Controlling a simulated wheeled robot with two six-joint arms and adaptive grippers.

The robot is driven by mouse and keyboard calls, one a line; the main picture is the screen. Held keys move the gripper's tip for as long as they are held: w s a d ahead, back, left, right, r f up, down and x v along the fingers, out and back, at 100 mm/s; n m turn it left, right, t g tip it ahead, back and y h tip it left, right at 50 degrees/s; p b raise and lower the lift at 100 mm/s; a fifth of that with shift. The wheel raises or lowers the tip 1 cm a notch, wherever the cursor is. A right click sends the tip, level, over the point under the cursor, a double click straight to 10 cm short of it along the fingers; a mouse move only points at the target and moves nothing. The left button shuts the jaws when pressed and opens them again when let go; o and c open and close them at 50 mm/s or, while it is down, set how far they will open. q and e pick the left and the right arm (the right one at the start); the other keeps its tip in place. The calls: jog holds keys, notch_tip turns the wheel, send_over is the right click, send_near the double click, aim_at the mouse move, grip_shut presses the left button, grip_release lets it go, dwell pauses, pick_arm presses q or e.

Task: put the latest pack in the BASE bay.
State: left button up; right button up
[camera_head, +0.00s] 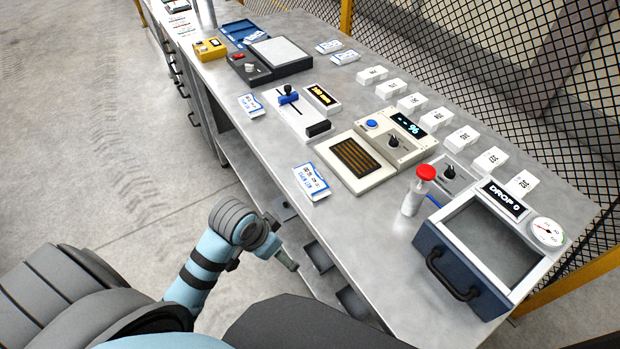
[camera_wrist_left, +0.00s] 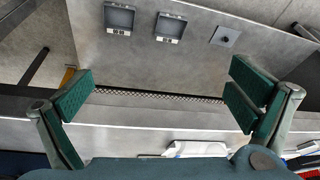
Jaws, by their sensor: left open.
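Blue-and-white packs lie on the bench: a near pack (camera_head: 311,181), one farther left (camera_head: 251,105), and two at the back edge (camera_head: 329,46) (camera_head: 346,57). Their small print is too unclear to tell which is latest. No bay readable as BASE shows. Two small grey open bins (camera_head: 318,257) (camera_head: 357,302) sit low beside the bench; two grey bins also show in the left wrist view (camera_wrist_left: 120,18) (camera_wrist_left: 170,27). My left gripper (camera_head: 281,257) is low at the bench's front edge, below the near pack. Its fingers (camera_wrist_left: 160,95) are spread and empty. My right gripper is out of view.
On the bench (camera_head: 270,160) stand a beige display device (camera_head: 385,150), a red-capped bottle (camera_head: 417,191), a blue drawer box (camera_head: 462,265) marked DROP 0 and a row of white numbered blocks (camera_head: 436,120). A mesh fence (camera_head: 420,50) runs behind. Floor at left (camera_head: 100,150) is clear.

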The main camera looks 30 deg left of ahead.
pick_arm(q)
jog(key=w+a+r+m, duration=0.1)
jog(key=w+a+r, duration=0.1)
jog(key=w+r, duration=0.45)
jog(key=m+h, duration=0.2)
send_near(310, 177)
jog(key=b+x, duration=0.1)
jog(key=x, duration=0.8)
jog(key=shift+d+f+b, duration=0.1)
jog(key=shift+f+b, duration=0.1)
jog(key=shift+b, duration=0.2)
jog(key=shift+r, duration=0.1)
jog(key=c, duration=1.1)
